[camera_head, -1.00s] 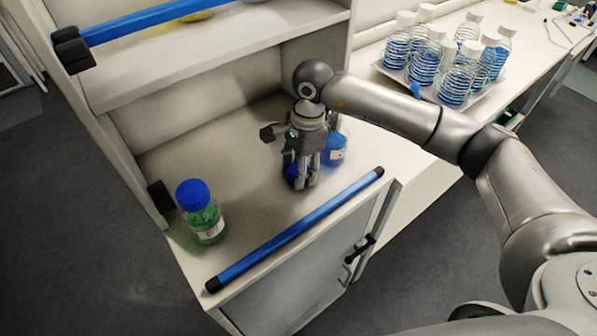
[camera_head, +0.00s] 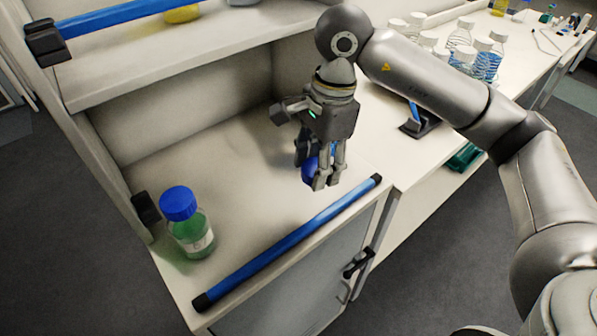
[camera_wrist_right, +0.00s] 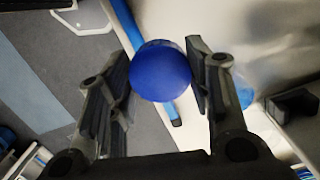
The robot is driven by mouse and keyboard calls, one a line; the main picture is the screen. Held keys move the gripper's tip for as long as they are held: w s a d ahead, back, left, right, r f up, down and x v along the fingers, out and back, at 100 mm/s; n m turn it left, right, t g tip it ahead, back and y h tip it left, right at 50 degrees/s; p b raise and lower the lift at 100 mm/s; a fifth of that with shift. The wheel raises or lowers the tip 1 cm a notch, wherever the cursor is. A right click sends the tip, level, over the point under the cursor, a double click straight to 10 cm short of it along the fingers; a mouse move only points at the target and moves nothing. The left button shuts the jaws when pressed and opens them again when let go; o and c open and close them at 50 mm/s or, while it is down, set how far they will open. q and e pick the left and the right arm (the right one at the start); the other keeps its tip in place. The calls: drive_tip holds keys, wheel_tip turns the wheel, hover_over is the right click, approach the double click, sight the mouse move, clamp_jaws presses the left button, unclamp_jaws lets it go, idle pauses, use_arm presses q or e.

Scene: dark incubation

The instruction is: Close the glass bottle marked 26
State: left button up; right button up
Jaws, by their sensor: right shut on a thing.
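My right gripper (camera_head: 324,180) is shut on a blue screw cap (camera_head: 310,169) and holds it above the cabinet worktop. In the right wrist view the round cap (camera_wrist_right: 160,72) sits between the two fingers of my right gripper (camera_wrist_right: 165,75). A bit of a blue bottle (camera_head: 333,147) shows behind the fingers; it is mostly hidden, and a bluish patch (camera_wrist_right: 245,96) shows beside the finger in the wrist view. A bottle of green liquid (camera_head: 191,234) with a blue cap stands upright at the left front. Its label cannot be read. My left gripper is not in view.
A blue rail (camera_head: 290,242) runs along the worktop's front edge. A shelf (camera_head: 190,62) with another blue rail (camera_head: 110,17) hangs above. Several white-capped bottles (camera_head: 461,37) stand on the bench at right. The worktop between the green bottle and gripper is clear.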

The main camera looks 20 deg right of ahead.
use_arm(q)
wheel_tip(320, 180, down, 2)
drive_tip(key=shift+b, duration=0.7)
use_arm(e)
drive_tip(key=s+d+r, duration=0.2)
drive_tip(key=s+r, duration=0.1)
drive_tip(key=s, duration=0.3)
drive_tip(key=shift+s, duration=0.1)
